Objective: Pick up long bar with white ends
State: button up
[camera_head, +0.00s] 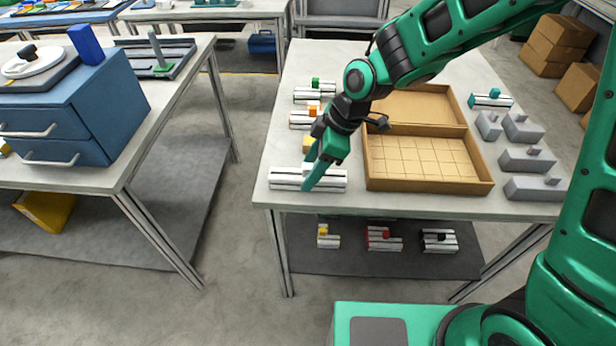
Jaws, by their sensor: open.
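A long pale bar (334,182) with dark grooves lies at the near left corner of the right-hand table. A white piece shows at its top, partly behind the fingers, so I cannot make out its ends clearly. My gripper (309,173) is open and points down at the middle of this bar. One finger passes in front of the bar and the other shows at its far side. I cannot tell whether the fingers touch it.
Similar bars with green (315,83), orange (313,110) and yellow (307,144) parts lie behind it. An open wooden box (480,187) with a grid stands to the right. Grey blocks (534,188) lie further right. More bars lie on the lower shelf (330,262).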

jog(key=shift+x, duration=1.1)
jog(key=c, duration=1.3)
jog(key=shift+c, duration=0.2)
jog(key=shift+r, duration=0.15)
